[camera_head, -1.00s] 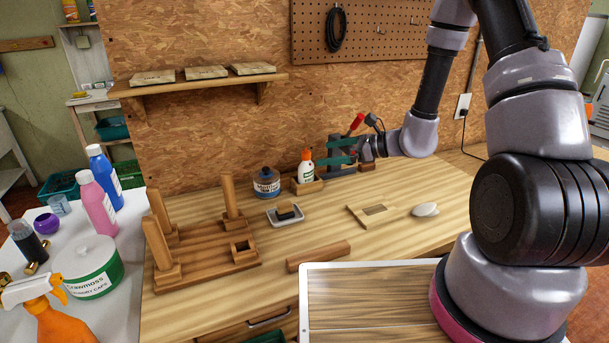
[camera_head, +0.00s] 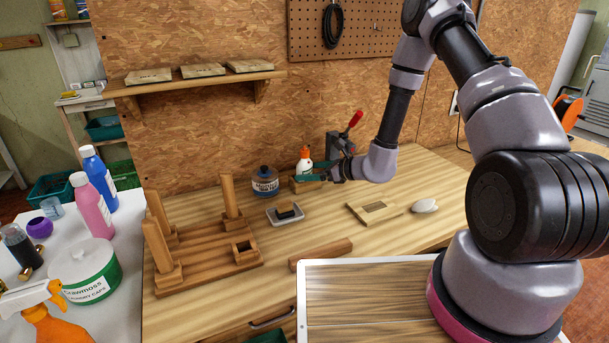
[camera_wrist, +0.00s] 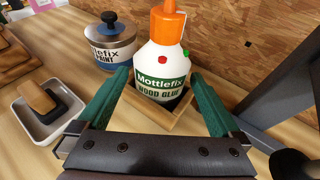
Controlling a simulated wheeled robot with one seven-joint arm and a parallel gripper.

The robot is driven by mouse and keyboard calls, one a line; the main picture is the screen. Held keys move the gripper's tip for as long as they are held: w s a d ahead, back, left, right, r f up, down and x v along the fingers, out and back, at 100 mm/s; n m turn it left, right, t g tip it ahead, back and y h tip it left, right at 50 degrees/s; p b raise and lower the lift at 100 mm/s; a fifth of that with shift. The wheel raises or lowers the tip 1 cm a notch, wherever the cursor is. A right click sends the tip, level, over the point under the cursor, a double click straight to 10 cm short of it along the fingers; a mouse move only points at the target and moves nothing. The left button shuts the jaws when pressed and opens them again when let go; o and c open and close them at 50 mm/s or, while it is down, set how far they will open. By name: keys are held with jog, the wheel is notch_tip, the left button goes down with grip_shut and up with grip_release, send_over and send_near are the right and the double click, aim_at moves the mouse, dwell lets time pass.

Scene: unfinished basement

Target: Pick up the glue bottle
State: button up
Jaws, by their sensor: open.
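The glue bottle (camera_head: 304,162) is white with an orange cap and stands upright at the back of the workbench. In the wrist view the glue bottle (camera_wrist: 163,60) reads "Mottlefix Wood Glue" and sits in a small wooden holder (camera_wrist: 150,117). My gripper (camera_head: 312,174) is at the bottle's lower part in the head view. In the wrist view my gripper (camera_wrist: 160,98) is open, with one green finger to the left of the bottle and the other to the right. I cannot tell whether either finger touches it.
A paint jar (camera_wrist: 108,42) stands just left of the bottle. A small dish (camera_head: 285,215) with a block in it lies in front. A clamp with a red handle (camera_head: 345,132) stands behind my gripper on the right. A wooden peg rack (camera_head: 210,262) fills the bench's left.

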jog(key=shift+x, duration=1.25)
jog(key=c, duration=1.2)
jog(key=shift+r, duration=0.1)
notch_tip(320, 180, up, 24)
